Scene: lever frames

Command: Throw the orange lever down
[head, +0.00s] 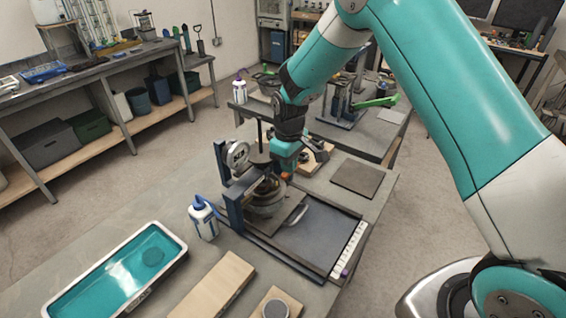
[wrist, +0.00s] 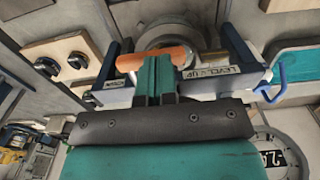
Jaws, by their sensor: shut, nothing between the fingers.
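The orange lever (wrist: 140,60) shows in the wrist view as a thick orange bar lying across a dark frame, in front of a round grey part. In the head view only a small orange spot (head: 285,176) shows beside the frame, just below my gripper (head: 287,160). In the wrist view my gripper (wrist: 156,65) is shut and empty. Its fingertips overlap the right part of the lever. I cannot tell whether they touch it. The dark blue frame (head: 233,205) stands upright on the bench around a round metal device, with a labelled crossbar (wrist: 215,75).
A dial gauge (head: 237,156) is at the frame's left post. A white bottle with a blue nozzle (head: 203,219) stands close on the left. A teal tray (head: 170,236) and wooden boards (head: 215,287) lie nearer. A dark flat plate (head: 357,178) lies on the right.

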